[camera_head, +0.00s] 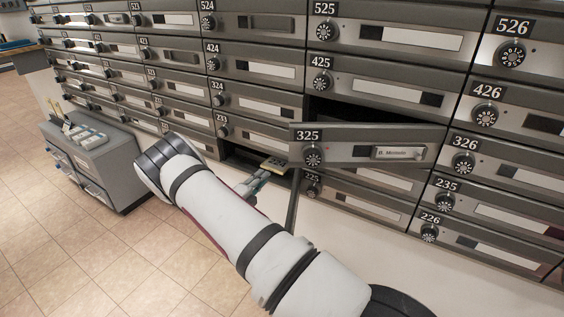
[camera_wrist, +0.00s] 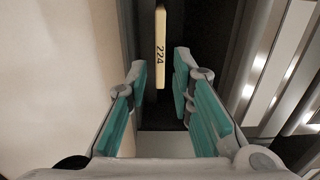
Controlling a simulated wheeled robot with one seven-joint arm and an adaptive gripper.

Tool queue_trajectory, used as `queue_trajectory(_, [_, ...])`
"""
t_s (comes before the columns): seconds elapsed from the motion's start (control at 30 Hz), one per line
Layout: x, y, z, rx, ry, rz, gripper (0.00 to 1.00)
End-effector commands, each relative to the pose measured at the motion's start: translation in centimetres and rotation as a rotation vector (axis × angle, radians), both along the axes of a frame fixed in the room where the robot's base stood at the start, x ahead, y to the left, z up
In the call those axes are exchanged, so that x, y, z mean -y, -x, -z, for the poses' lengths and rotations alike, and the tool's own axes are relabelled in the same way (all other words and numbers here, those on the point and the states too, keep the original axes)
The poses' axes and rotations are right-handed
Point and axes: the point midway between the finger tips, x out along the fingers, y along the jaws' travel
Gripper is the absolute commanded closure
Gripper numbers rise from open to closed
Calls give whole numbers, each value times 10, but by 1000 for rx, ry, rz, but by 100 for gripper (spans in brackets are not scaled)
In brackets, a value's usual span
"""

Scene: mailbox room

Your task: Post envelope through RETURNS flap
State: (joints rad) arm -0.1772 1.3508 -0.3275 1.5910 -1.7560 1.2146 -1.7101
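No envelope and no RETURNS flap can be made out in either view. My gripper (camera_head: 254,184) is low in front of the mailbox wall, by a dark opening (camera_head: 236,160) below box 233. In the wrist view my gripper (camera_wrist: 159,72) is open, its teal pads apart. A narrow cream strip marked 224 (camera_wrist: 161,48) stands in the dark gap ahead, between the fingertips in the picture. I cannot tell whether it is within their reach. A small yellowish piece (camera_head: 273,163) shows beside the opening in the head view.
The door of box 325 (camera_head: 350,147) stands swung out, right of my gripper, with a dark compartment behind it. Other numbered boxes, such as 425 (camera_head: 380,80), look shut. The tiled floor (camera_head: 60,250) is clear.

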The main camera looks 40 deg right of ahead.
Motion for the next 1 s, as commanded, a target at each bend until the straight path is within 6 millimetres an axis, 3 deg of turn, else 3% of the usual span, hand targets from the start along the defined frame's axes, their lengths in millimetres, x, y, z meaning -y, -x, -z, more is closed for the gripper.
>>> queue_trajectory(0.6, [58, -21, 1, 1, 1, 0, 78])
queue_trajectory(1.0, [65, -24, 0, 1, 0, -1, 78])
